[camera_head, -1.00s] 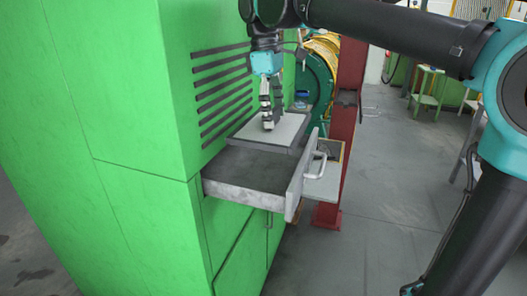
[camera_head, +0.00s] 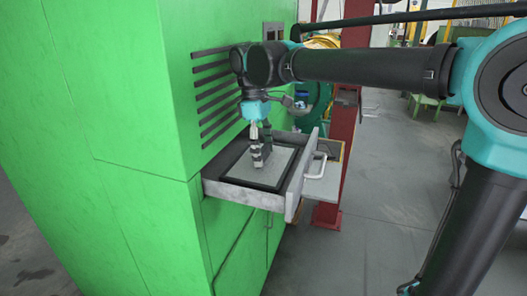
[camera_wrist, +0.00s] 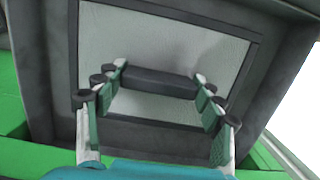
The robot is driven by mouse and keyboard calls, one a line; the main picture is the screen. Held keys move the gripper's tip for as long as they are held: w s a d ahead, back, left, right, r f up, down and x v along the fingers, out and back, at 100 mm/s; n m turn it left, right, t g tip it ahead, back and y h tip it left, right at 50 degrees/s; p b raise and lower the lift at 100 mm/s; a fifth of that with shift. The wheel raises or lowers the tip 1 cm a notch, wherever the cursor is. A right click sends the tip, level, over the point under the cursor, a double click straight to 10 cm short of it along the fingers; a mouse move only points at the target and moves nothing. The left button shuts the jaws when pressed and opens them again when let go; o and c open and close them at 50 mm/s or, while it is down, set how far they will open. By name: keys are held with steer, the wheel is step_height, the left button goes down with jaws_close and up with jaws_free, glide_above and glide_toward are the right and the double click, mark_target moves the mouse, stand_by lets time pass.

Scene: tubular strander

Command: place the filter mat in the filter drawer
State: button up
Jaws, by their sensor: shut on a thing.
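The filter mat (camera_head: 276,172) is a light grey panel with a dark frame and a dark handle bar, which shows in the wrist view (camera_wrist: 160,82). My gripper (camera_head: 257,160) points down, its fingers shut on the ends of that bar. In the head view the mat lies level within the outline of the open filter drawer (camera_head: 243,198), a grey box with a pull handle (camera_head: 315,166) on its front. In the wrist view the drawer walls surround the mat (camera_wrist: 190,40). I cannot tell whether the mat rests on the drawer floor.
The drawer juts out of a green cabinet (camera_head: 130,130) with dark vent slots (camera_head: 215,85) just behind my gripper. A red post (camera_head: 342,140) and a small ledge (camera_head: 325,190) stand beyond the drawer front. The floor at right (camera_head: 390,200) is clear.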

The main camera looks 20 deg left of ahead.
steer(key=shift+f, duration=0.1)
steer(key=o, duration=1.2)
step_height(320, 180, up, 8)
steer(key=a, duration=0.1)
steer(key=shift+f, duration=0.2)
